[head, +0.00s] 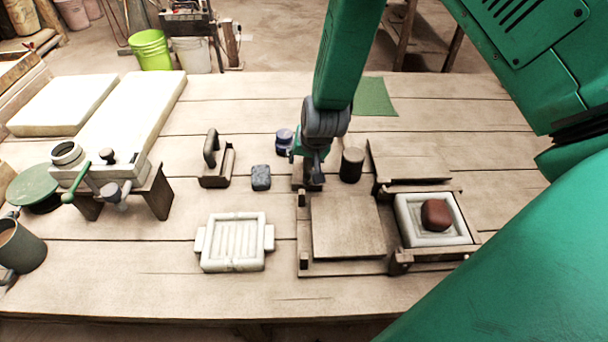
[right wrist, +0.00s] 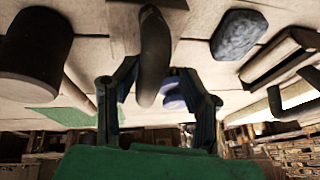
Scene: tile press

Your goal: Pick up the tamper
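The tamper has a dark rounded handle (right wrist: 153,60) and a wooden base (right wrist: 145,6) in the right wrist view. In the head view its brown base (head: 304,184) shows partly below my right gripper (head: 313,172), beside the wooden frame; the gripper hides most of it. In the right wrist view my right gripper's fingers (right wrist: 154,68) bend in on both sides of the handle and appear to touch it. I cannot tell whether the base is clear of the table. My left gripper is not in view.
A dark cylinder (head: 351,165) stands close right of the gripper, and a blue jar (head: 284,141) close left. A blue-grey stone (head: 261,178), a handled wooden tool (head: 216,165) and a white mould (head: 235,242) lie further left. A clay lump (head: 436,214) sits in a white tray at right.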

